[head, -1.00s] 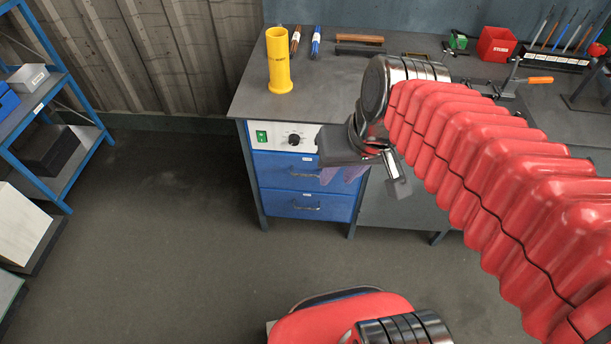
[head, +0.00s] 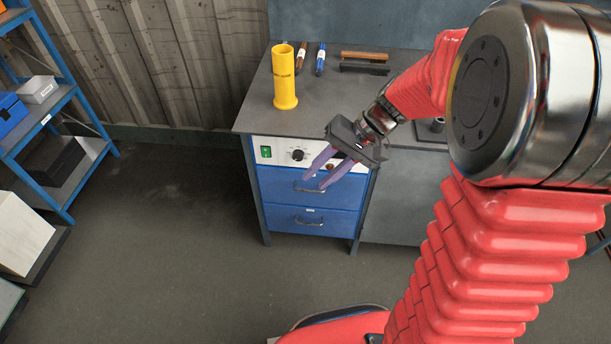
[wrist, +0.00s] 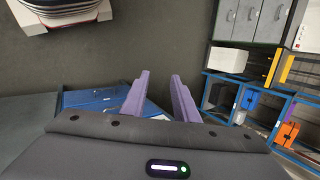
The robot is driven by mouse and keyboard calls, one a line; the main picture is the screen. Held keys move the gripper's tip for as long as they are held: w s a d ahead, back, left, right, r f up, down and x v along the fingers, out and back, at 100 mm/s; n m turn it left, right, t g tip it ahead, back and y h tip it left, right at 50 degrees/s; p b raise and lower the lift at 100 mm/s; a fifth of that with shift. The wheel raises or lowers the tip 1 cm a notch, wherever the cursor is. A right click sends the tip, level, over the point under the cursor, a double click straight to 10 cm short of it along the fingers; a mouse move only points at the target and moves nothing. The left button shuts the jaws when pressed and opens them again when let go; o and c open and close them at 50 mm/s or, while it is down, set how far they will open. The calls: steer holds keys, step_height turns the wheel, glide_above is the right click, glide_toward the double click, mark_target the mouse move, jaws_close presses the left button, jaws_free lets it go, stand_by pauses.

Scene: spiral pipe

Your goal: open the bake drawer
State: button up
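Two blue drawers sit one above the other in the workbench, an upper drawer (head: 280,186) and a lower drawer (head: 290,219). Both have bar handles and look closed. Their labels are too small to read, so I cannot tell which is the bake drawer. My gripper (head: 317,180) is open and empty, its purple fingers pointing down and left. In the head view they overlap the upper drawer's right part and its handle; contact cannot be told. In the wrist view the gripper (wrist: 160,76) shows a clear gap between its fingers, with blue drawer fronts (wrist: 92,97) to their left.
A control panel with a dark knob (head: 297,155) and a green switch (head: 266,152) is above the drawers. A yellow cylinder (head: 284,80) stands on the workbench (head: 262,118). A blue shelf rack (head: 62,120) stands at left. The floor before the drawers is clear.

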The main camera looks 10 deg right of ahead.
steer(key=w+d+f+m+t+y, duration=0.1)
steer(key=w+d+f+m+y, duration=0.15)
steer(key=w+f, duration=0.35)
steer(key=w+d+f+m+t+y, duration=0.2)
steer(key=w+d+f, duration=0.15)
steer(key=f, duration=0.45)
steer(key=m+t, duration=0.6)
glide_toward(310, 191)
steer(key=s+d, duration=0.1)
steer(key=d, duration=0.3)
steer(key=shift+s+a+n+y, duration=0.2)
steer(key=shift+a+n+y, duration=0.05)
steer(key=shift+y, duration=0.2)
steer(key=x, duration=1.4)
steer(key=shift+s+f, duration=0.15)
steer(key=shift+f, duration=0.05)
steer(key=shift+c, duration=0.4)
jaws_close()
